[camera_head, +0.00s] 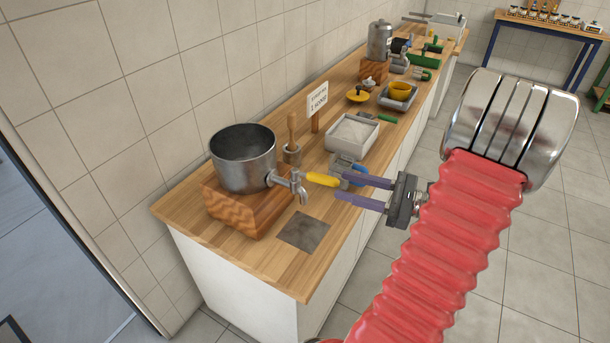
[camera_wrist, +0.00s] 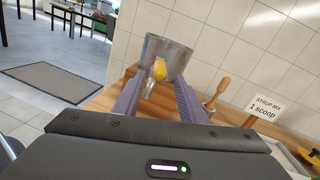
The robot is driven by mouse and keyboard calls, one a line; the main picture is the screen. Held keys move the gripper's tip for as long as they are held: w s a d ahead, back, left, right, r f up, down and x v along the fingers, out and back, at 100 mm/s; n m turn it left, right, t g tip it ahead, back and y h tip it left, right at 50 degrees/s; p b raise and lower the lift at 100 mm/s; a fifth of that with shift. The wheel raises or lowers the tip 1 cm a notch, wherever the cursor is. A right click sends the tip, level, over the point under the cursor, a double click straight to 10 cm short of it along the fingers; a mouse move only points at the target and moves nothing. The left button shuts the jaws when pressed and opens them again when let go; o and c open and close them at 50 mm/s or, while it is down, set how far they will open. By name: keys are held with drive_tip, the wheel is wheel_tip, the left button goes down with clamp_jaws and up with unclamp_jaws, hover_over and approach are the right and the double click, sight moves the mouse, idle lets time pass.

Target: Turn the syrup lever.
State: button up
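The syrup lever is a yellow handle (camera_head: 321,179) on a grey metal tap (camera_head: 299,187) at the side of a steel pot (camera_head: 243,158). The lever sticks out to the right, toward my gripper. My gripper (camera_head: 341,186) is open, its two purple fingers pointing left at the lever's free end. That end is close to the fingertips; I cannot tell whether they touch. In the wrist view, the yellow lever (camera_wrist: 160,70) shows nearly end-on in the gap between the fingers (camera_wrist: 159,82), in front of the pot (camera_wrist: 167,52).
The pot stands on a wooden block (camera_head: 240,205). A dark square plate (camera_head: 303,232) lies on the counter below the tap. Behind stand a wooden-handled tool (camera_head: 292,140), a sign (camera_head: 318,98) and a white tray (camera_head: 352,134). Bare floor lies right of the counter.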

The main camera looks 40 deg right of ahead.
sight(314, 178)
drive_tip(key=x, duration=1.2)
drive_tip(key=shift+c, duration=0.4)
clamp_jaws()
drive_tip(key=shift+f, duration=0.1)
